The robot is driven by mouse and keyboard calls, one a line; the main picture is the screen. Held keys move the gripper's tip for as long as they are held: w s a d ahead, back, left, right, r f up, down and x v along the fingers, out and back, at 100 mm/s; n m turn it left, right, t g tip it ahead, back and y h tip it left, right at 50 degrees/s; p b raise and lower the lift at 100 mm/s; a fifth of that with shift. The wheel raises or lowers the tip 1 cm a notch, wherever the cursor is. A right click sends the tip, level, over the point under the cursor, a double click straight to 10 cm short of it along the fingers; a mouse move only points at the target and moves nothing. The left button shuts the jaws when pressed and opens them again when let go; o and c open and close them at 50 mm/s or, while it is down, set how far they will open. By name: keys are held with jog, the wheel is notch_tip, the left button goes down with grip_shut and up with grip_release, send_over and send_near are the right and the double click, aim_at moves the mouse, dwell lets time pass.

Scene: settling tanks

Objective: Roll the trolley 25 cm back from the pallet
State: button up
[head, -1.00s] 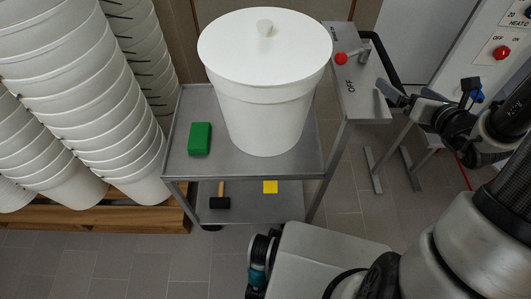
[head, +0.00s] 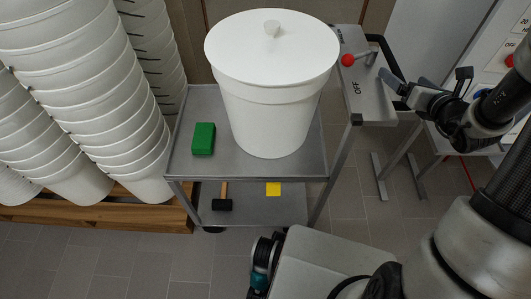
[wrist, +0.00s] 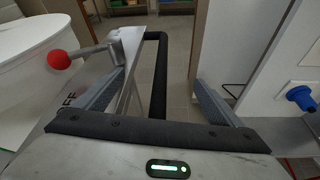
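The grey two-tier trolley (head: 190,165) stands in the middle of the head view, beside the wooden pallet (head: 150,218) at left. At its right end are a plate marked OFF, a lever with a red ball (head: 348,60), and a black push handle (head: 379,42). My gripper (head: 388,88) is at this handle end. In the wrist view, its fingers (wrist: 160,77) are spread wide, and the black handle bar (wrist: 158,95) shows between them, touching neither visibly. Part of the handle is hidden behind my gripper in the head view.
A lidded white bucket (head: 268,105) and green block (head: 203,138) stand on the top shelf. Stacked buckets (head: 85,115) load the pallet. A white control cabinet (head: 490,60) stands right. The floor in front is clear.

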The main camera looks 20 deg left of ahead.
jog(key=shift+s+d+f+g, duration=0.15)
jog(key=shift+s+d+f, duration=0.05)
jog(key=shift+f, duration=0.45)
jog(key=shift+s+d+f+g, duration=0.15)
jog(key=shift+f, duration=0.45)
jog(key=c, duration=1.2)
jog(key=r, duration=0.1)
jog(key=w+r, duration=0.1)
jog(key=r+m+t, duration=0.1)
jog(key=shift+w+a+r, duration=0.1)
jog(key=shift+w+a, duration=0.15)
jog(key=shift+a, duration=0.15)
jog(key=c, duration=0.3)
jog(key=shift+w+d, duration=0.1)
grip_shut()
jog(key=w+d, duration=0.3)
jog(key=d, duration=0.7)
jog(key=w+d+p, duration=0.1)
jog(key=w+d, duration=0.3)
jog(key=d, duration=0.7)
jog(key=shift+w, duration=0.3)
jog(key=shift+d, duration=0.1)
jog(key=shift+w+d, duration=0.3)
jog(key=shift+d, duration=0.6)
jog(key=shift+w+d, duration=0.25)
jog(key=shift+d, duration=0.65)
